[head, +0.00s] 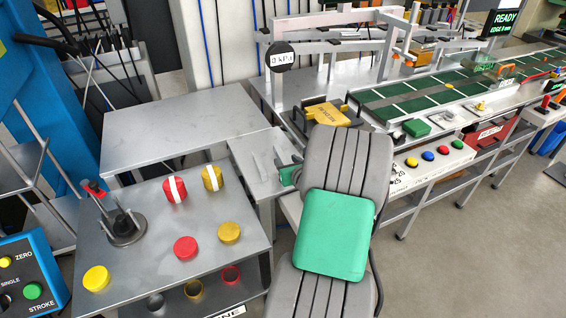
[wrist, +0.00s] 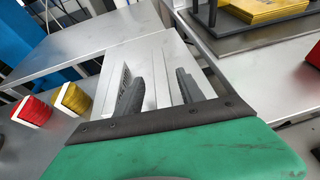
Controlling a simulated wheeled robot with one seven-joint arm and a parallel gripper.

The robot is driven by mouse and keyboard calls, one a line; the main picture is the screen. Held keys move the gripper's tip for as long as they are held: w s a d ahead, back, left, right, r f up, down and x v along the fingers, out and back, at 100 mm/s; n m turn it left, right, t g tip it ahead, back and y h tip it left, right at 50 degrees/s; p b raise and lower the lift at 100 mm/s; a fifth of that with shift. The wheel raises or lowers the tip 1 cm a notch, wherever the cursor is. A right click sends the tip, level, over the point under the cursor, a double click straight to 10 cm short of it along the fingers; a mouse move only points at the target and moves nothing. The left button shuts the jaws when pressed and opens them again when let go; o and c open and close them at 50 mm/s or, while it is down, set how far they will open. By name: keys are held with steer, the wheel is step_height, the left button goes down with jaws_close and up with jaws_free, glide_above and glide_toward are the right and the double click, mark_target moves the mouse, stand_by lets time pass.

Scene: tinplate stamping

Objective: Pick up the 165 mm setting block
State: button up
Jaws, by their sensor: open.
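A pale grey metal block, likely the 165 mm setting block (wrist: 154,68), lies on a small grey side table in the wrist view. Dark lettering shows on its left part, too small and slanted to read surely. My gripper (wrist: 158,78) is open, with its two dark fingers apart over the block. The left finger hides part of it, and I cannot tell whether either finger touches it. In the head view my gripper (head: 272,162) is over the same side table, and the block is hard to make out against the grey metal.
A yellow block (head: 327,115) and a green conveyor (head: 445,95) are to the right.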

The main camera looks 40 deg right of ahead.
mark_target(284, 159)
steer(key=x, duration=0.4)
steer(key=shift+d+f, duration=0.1)
steer(key=shift+c, duration=0.5)
jaws_close()
